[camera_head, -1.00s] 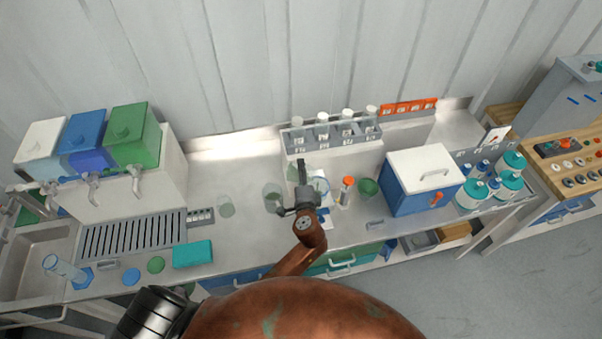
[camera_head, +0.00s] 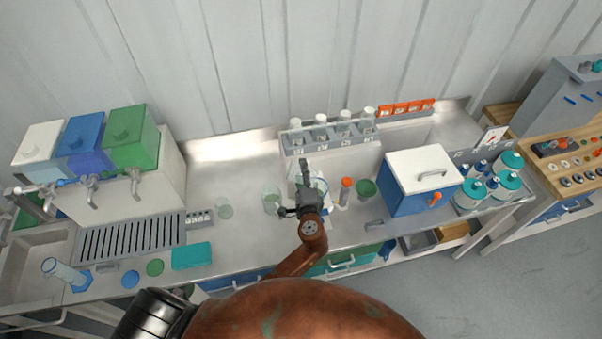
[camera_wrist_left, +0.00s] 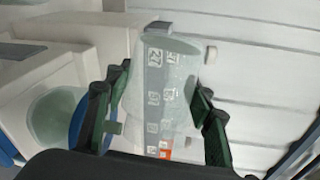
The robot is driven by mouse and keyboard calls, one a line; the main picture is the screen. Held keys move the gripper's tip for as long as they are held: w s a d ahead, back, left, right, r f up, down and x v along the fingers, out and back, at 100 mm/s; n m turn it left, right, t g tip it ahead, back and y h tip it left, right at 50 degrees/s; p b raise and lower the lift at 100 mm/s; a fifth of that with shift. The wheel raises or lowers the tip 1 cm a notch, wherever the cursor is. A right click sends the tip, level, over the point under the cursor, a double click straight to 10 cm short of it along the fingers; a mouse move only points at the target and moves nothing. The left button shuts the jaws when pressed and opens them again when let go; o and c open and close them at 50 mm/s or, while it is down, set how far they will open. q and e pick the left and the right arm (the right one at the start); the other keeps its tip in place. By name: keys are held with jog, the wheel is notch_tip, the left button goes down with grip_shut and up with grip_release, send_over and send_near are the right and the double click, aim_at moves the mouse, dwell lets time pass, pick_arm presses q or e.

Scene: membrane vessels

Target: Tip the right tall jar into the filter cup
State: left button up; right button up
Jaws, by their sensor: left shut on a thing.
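My left gripper (camera_head: 297,189) is over the middle of the bench in the head view. In the left wrist view its green-padded fingers (camera_wrist_left: 160,84) are shut on a clear, pale tall jar (camera_wrist_left: 165,100). The jar is between the fingers, and I see the rack's numbers through its wall. In the head view the gripper mostly hides the jar. A pale, round vessel with a blue ring (camera_wrist_left: 55,118) is at left in the wrist view, apart from the jar; it may be the filter cup. In the head view the gripper partly covers that spot.
A rack of capped bottles (camera_head: 330,138) is behind. An orange-capped tube (camera_head: 345,190), a green cup (camera_head: 365,190) and a blue cooler (camera_head: 425,182) stand to the right.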

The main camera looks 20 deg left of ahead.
pick_arm(q)
jog(key=shift+d+r+m+y, duration=0.3)
jog(key=shift+r+m, duration=0.05)
jog(key=shift+m, duration=0.25)
jog(key=shift+r, duration=0.1)
jog(key=shift+d+r+m+t+y, duration=0.35)
jog(key=shift+m+t, duration=0.15)
jog(key=shift+m, duration=0.3)
dwell(1.4)
